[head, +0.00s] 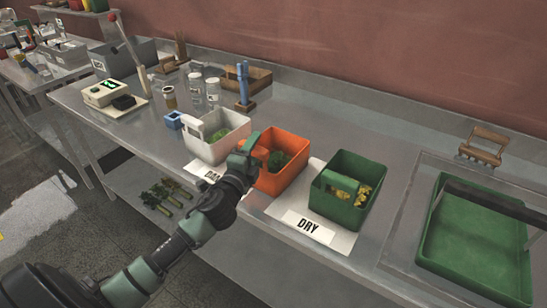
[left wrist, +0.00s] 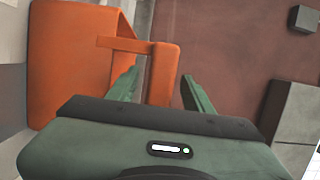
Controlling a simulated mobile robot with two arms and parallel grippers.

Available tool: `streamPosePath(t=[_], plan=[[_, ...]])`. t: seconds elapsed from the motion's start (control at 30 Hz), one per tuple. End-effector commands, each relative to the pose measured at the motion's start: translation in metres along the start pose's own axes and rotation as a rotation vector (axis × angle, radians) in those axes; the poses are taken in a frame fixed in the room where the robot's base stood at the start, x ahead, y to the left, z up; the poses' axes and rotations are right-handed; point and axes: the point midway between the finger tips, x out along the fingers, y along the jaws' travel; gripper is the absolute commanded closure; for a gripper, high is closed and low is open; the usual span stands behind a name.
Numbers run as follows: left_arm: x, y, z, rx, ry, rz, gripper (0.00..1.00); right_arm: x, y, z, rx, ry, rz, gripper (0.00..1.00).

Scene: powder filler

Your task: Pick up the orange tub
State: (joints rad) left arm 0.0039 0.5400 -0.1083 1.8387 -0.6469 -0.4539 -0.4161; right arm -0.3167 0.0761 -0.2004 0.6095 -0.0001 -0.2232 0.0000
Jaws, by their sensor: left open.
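The orange tub (head: 284,180) stands on the steel bench between a white tub and a green tub, with green leafy pieces inside. My left gripper (head: 247,146) is at its left side, by its handle. In the left wrist view the orange tub (left wrist: 75,65) fills the left, and its handle bar (left wrist: 162,76) shows between the two spread fingers of my left gripper (left wrist: 162,84). The fingers look apart, and I cannot tell whether either touches the handle. My right gripper is in neither view.
The white tub (head: 220,147) stands close on the left. The green tub (head: 338,208) holding yellow-green pieces stands on the right by a "DRY" label (head: 308,228). A large green tray (head: 472,250) lies far right. Jars (head: 197,92) and a blue-handled tool (head: 243,82) stand behind.

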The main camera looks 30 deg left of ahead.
Motion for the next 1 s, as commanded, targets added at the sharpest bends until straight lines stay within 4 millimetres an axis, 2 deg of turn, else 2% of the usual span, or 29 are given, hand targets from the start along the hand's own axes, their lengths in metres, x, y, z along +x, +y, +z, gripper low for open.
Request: streamPosePath(t=[0.1, 0.2, 0.3, 0.47, 0.57, 0.6, 0.67, 1.0], plan=[[0.019, -0.002, -0.001, -0.002, -0.002, -0.001, 0.49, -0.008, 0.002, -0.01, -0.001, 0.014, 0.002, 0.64], [0.028, -0.001, -0.001, -0.002, -0.001, 0.0, 0.49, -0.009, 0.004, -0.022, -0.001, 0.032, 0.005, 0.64], [0.031, 0.0, -0.002, -0.001, 0.0, 0.0, 0.49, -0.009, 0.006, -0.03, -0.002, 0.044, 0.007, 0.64], [0.03, 0.001, -0.002, -0.001, 0.0, 0.0, 0.49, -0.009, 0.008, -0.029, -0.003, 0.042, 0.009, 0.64], [0.03, 0.001, -0.002, -0.001, 0.0, 0.0, 0.74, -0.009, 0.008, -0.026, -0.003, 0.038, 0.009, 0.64], [0.03, 0.001, -0.002, -0.001, 0.0, 0.0, 0.85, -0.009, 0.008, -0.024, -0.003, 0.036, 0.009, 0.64], [0.03, 0.001, -0.002, -0.001, 0.0, 0.0, 1.0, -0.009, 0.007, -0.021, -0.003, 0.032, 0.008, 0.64], [0.03, 0.001, -0.002, -0.001, 0.0, 0.001, 1.0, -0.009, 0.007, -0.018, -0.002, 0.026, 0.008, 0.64]])
